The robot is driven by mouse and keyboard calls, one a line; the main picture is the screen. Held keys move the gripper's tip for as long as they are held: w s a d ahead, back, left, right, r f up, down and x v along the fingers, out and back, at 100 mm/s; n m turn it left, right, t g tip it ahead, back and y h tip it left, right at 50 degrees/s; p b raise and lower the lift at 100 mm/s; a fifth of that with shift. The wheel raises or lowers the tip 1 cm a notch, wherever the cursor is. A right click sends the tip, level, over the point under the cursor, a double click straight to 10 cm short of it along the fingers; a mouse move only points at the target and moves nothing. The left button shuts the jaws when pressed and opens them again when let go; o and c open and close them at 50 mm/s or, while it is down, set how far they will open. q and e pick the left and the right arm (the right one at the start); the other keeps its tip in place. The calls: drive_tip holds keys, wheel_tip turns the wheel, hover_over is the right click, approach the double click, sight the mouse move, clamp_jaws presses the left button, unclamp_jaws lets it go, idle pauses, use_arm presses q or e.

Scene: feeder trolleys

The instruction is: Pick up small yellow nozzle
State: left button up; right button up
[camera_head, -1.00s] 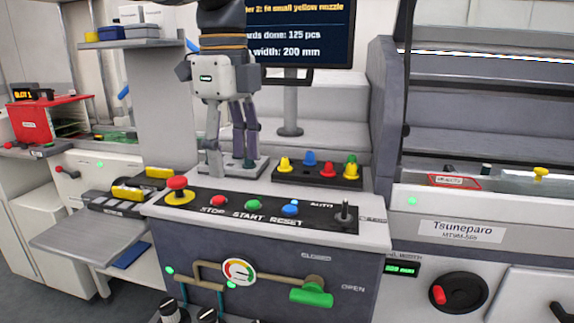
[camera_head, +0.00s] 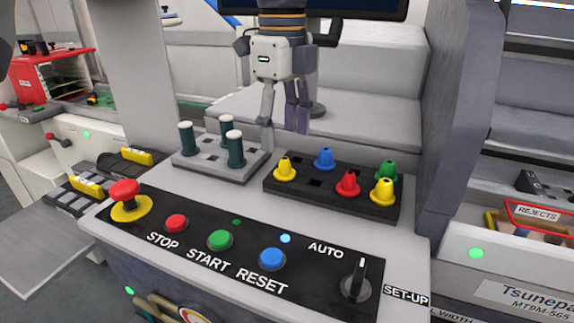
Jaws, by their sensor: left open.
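A black nozzle tray (camera_head: 318,186) lies on the console top. It holds several flanged nozzles, upright. A smaller-looking yellow nozzle (camera_head: 285,170) stands at its left end, and a slightly bigger-looking yellow nozzle (camera_head: 383,192) stands at its right end. A blue nozzle (camera_head: 324,159), a red nozzle (camera_head: 347,184) and a green nozzle (camera_head: 386,171) stand between and beside them. My left gripper (camera_head: 285,130) hangs fingers down, open and empty, above and behind the tray's left end, apart from the nozzles. My right gripper is not in view.
A grey block (camera_head: 205,160) with dark, white-topped pegs stands left of the tray. A red stop button (camera_head: 125,190), other buttons and a black switch (camera_head: 355,285) line the console front. A red-rimmed rejects bin (camera_head: 538,216) is at the right. A grey machine panel (camera_head: 462,120) rises right of the tray.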

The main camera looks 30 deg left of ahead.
sight(285, 158)
use_arm(q)
drive_tip(key=f, duration=0.6)
drive_tip(key=shift+w+f, duration=0.2)
drive_tip(key=shift+f, duration=0.1)
drive_tip(key=c, duration=1.2)
